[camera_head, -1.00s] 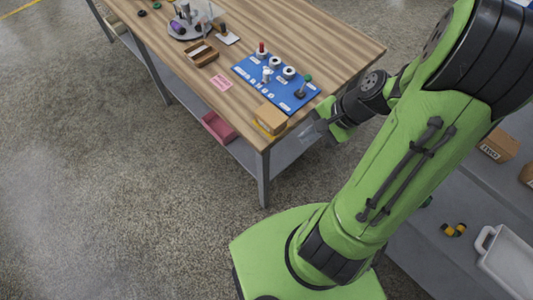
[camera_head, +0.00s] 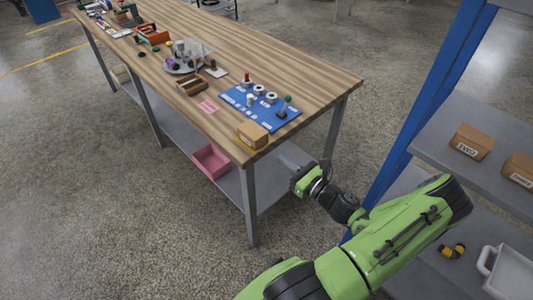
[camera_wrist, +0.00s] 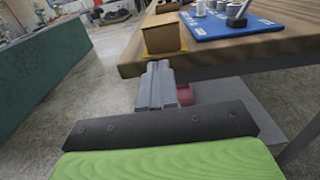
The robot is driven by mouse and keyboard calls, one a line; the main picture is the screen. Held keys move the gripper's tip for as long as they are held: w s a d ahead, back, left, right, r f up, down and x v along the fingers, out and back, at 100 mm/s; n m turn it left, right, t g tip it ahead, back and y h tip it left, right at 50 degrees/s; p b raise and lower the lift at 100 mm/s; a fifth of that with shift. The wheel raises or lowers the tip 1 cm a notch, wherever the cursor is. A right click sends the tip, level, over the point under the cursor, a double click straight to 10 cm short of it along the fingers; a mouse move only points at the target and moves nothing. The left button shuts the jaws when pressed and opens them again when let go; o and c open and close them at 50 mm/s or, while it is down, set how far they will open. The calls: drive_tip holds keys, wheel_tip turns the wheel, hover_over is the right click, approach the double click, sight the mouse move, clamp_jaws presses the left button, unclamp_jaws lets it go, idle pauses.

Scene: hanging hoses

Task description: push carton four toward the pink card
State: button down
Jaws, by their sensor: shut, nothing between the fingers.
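A small brown carton (camera_head: 252,135) stands near the front corner of the wooden table, on a yellow patch (camera_head: 244,146). No number on it is readable; it also shows in the wrist view (camera_wrist: 161,36). The pink card (camera_head: 208,107) lies flat on the table, to the left of and beyond the carton. My gripper (camera_head: 287,162) is beside the table's front right corner, apart from the carton. In the wrist view its grey fingers (camera_wrist: 157,88) are together and empty, pointing toward the carton and seen below it.
A blue board (camera_head: 262,107) with rings and pegs lies just behind the carton. A brown tray (camera_head: 192,86) is beyond the card. A pink bin (camera_head: 211,161) sits on the lower shelf. Cartons (camera_head: 472,142) stand on a rack at right.

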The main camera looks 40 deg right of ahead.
sight(261, 144)
drive_tip(key=w+b, duration=0.1)
drive_tip(key=w, duration=0.6)
drive_tip(key=shift+w+a, duration=0.1)
drive_tip(key=shift+w, duration=0.2)
drive_tip(key=w+p, duration=0.2)
drive_tip(key=w, duration=0.3)
drive_tip(key=shift+w+a+r+p, duration=0.1)
drive_tip(key=shift+w+p, duration=0.2)
drive_tip(key=shift+w, duration=0.25)
